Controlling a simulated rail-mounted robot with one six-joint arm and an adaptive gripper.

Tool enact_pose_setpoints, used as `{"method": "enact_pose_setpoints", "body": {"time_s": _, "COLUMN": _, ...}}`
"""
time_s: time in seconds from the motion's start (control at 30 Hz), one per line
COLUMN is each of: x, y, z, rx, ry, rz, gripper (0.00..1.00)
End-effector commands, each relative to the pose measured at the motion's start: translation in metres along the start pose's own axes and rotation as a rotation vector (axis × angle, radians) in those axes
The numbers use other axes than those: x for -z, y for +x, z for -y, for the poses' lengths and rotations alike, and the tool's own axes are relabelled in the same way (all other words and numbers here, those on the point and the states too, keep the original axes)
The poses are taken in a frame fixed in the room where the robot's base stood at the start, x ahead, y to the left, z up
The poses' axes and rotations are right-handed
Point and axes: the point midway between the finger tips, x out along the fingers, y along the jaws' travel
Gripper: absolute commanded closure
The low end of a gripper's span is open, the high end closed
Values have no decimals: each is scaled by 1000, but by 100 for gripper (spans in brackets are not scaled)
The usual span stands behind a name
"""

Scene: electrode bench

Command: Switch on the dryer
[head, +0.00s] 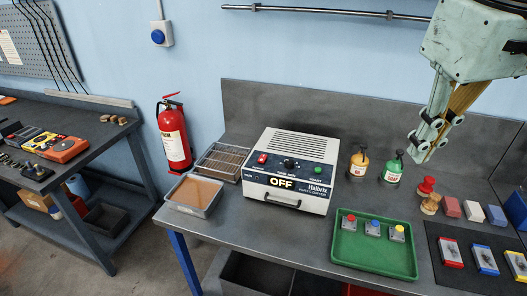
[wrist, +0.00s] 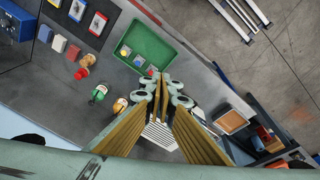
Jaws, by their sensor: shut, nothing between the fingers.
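The dryer (head: 290,168) is a white and dark-blue box labelled Halbrix on the grey bench. Its front panel has a red switch (head: 262,159) at left, a black knob (head: 290,163) in the middle and a green button (head: 318,170) at right. Its display (head: 283,183) reads OFF. My gripper (head: 421,147) is shut and empty, up in the air to the right of the dryer, above the bottles. In the wrist view my gripper (wrist: 163,84) covers most of the dryer; only part of its white grille (wrist: 160,136) shows.
Orange (head: 358,162) and green (head: 393,169) bottles stand right of the dryer. A green tray (head: 345,250) with small button boxes lies in front. A wire rack (head: 221,160) and a brown-filled tray (head: 194,194) are at left. Bench in front of the dryer is clear.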

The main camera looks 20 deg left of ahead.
Motion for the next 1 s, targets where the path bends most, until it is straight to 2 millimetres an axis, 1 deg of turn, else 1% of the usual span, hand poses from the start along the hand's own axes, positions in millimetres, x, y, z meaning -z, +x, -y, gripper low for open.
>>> {"method": "enact_pose_setpoints", "body": {"time_s": 0.03, "x": 9, "y": 0, "z": 0, "rx": 3, "ry": -18, "rz": 3, "gripper": 100}}
{"method": "enact_pose_setpoints", "body": {"time_s": 0.47, "x": 71, "y": 9, "z": 6, "rx": 26, "ry": -158, "rz": 30, "gripper": 100}}
{"method": "enact_pose_setpoints", "body": {"time_s": 1.0, "x": 147, "y": 30, "z": 22, "rx": 55, "ry": -335, "rz": 61, "gripper": 100}}
